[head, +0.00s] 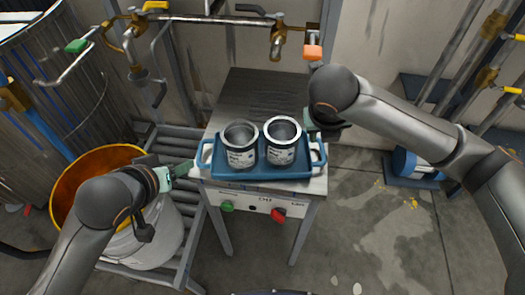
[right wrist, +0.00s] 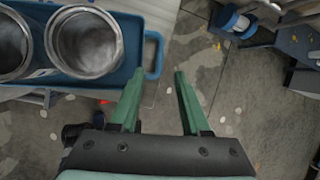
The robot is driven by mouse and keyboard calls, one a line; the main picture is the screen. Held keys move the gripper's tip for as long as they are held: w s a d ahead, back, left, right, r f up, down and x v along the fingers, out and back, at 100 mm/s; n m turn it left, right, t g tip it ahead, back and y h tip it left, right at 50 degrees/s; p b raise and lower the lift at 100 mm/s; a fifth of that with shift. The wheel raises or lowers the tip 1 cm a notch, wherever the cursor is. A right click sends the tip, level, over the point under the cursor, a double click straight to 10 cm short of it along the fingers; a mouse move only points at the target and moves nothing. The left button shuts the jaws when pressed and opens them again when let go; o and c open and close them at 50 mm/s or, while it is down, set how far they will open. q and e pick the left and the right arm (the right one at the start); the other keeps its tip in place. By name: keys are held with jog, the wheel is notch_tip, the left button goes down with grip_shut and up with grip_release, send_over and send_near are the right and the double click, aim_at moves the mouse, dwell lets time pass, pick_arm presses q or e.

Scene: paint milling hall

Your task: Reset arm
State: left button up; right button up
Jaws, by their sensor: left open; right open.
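My left gripper (head: 184,170) is open at the left of the small table, near the left handle of the blue tray (head: 262,172). My right gripper (right wrist: 158,100) is open and empty in the right wrist view, with its green fingers apart over the floor, beside the tray's handle (right wrist: 154,54). In the head view the right gripper is mostly hidden behind its own wrist at the tray's right end. Two metal cans stand upright in the tray: a left can (head: 240,157) and a right can (head: 281,152), both with pale labels and open tops.
The table (head: 258,98) has a front panel with a green knob (head: 227,206) and a red knob (head: 278,214). An orange-rimmed bucket (head: 152,232) stands on a roller rack (head: 186,133) at left. Pipes with valves run along the wall. Open floor lies at right.

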jog(key=shift+s+a+r, duration=0.1)
jog(key=shift+s+r, duration=0.1)
jog(key=shift+r, duration=0.35)
